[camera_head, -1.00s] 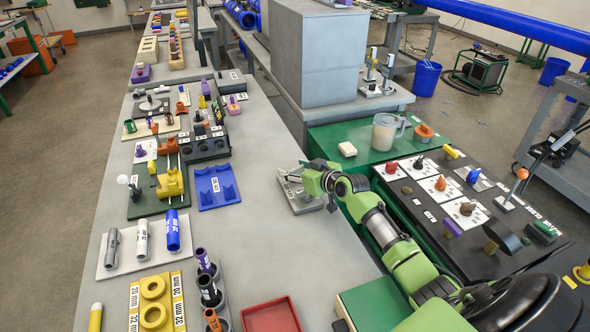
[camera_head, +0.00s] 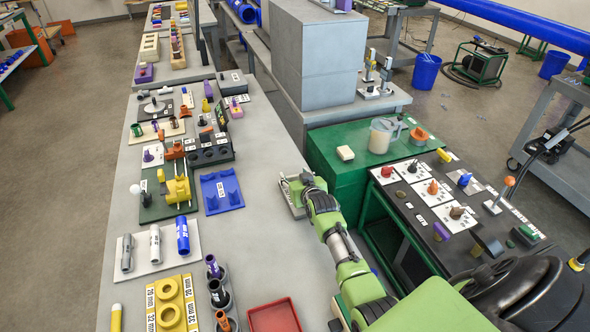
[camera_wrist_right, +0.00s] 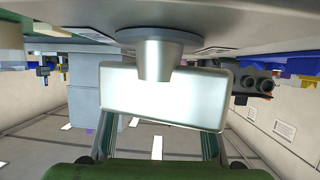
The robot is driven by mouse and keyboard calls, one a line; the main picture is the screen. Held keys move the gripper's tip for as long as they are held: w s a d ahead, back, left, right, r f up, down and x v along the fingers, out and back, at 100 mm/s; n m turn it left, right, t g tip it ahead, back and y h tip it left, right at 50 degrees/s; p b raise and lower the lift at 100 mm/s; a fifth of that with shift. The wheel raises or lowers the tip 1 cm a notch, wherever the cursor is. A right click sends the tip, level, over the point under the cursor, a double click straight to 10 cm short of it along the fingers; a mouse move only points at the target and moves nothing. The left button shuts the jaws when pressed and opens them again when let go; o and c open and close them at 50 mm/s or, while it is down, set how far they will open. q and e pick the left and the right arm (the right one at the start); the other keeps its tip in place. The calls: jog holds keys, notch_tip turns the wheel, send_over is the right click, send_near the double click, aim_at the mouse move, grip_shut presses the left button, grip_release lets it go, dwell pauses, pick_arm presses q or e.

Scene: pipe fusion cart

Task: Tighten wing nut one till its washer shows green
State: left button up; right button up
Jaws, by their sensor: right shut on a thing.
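My right gripper (camera_head: 296,186) is low over a small grey base plate (camera_head: 287,202) on the grey bench, right of the blue tray. In the right wrist view a pale metal wing nut (camera_wrist_right: 162,96) fills the middle. Its wide flat wing is lit nearly white, and its tapered hub (camera_wrist_right: 157,60) meets a round grey-blue washer (camera_wrist_right: 160,36). I see no green on the washer. My right gripper is shut on the wing nut, with its fingertips partly hidden behind the wing. My left gripper is not in view.
A blue tray (camera_head: 221,190) and a yellow clamp fixture (camera_head: 178,191) stand to the left. A red tray (camera_head: 274,316) lies near the front. A large grey box (camera_head: 318,50) stands behind. The bench between blue and red trays is bare.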

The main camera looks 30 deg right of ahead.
jog(key=shift+d+r, duration=0.1)
jog(key=shift+r, duration=0.05)
dwell(0.3)
jog(key=o, duration=1.1)
jog(key=shift+o, duration=0.2)
jog(key=v, duration=1.2)
jog(key=shift+a, duration=0.25)
jog(key=shift+a, duration=0.1)
